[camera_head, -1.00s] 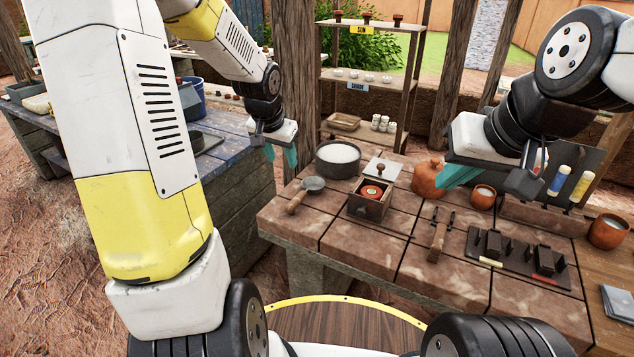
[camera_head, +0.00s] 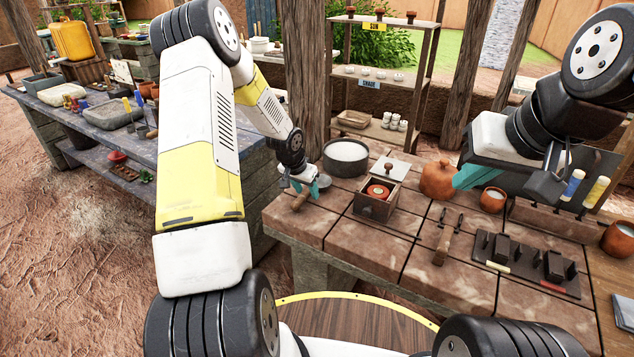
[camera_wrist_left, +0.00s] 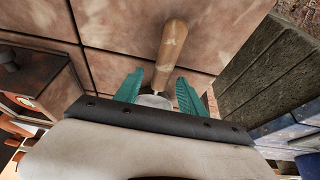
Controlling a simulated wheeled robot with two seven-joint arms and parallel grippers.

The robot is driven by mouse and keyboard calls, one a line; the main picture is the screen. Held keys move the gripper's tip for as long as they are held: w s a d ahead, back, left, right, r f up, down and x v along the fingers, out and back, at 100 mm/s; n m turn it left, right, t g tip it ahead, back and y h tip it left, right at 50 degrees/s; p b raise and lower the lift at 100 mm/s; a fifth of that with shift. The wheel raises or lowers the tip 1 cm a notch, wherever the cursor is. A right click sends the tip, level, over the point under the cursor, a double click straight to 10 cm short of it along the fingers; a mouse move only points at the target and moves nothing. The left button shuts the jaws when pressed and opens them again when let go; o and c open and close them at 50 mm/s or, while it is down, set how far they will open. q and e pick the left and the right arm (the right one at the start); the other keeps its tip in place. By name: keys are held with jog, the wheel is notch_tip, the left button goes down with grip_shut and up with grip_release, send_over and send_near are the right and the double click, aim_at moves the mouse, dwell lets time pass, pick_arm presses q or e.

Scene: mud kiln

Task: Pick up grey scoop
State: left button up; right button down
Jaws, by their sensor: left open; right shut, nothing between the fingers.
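The grey scoop (camera_head: 324,181) lies on the brick-topped table near its left edge, with its wooden handle (camera_head: 301,200) toward the front. My left gripper (camera_head: 305,188) is low over it and hides part of it. In the left wrist view the wooden handle (camera_wrist_left: 171,48) points away between the two open teal fingers (camera_wrist_left: 158,92), and a bit of the grey bowl (camera_wrist_left: 154,101) shows at the gripper's edge. I cannot tell whether the fingers touch the scoop. My right gripper (camera_head: 470,177) is shut and empty above the right part of the table.
A grey bowl of white powder (camera_head: 346,152) stands just behind the scoop. A wooden box (camera_head: 376,205) with a red-orange item is to its right. An orange lidded pot (camera_head: 437,180) stands further right. A dark rack of tools (camera_head: 527,262) lies at the front right.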

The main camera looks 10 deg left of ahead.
pick_arm(q)
jog(key=shift+w+d+f, duration=0.1)
jog(key=shift+w+f, duration=0.1)
jog(key=shift+f, duration=0.2)
grip_shut()
jog(key=shift+r, duration=0.1)
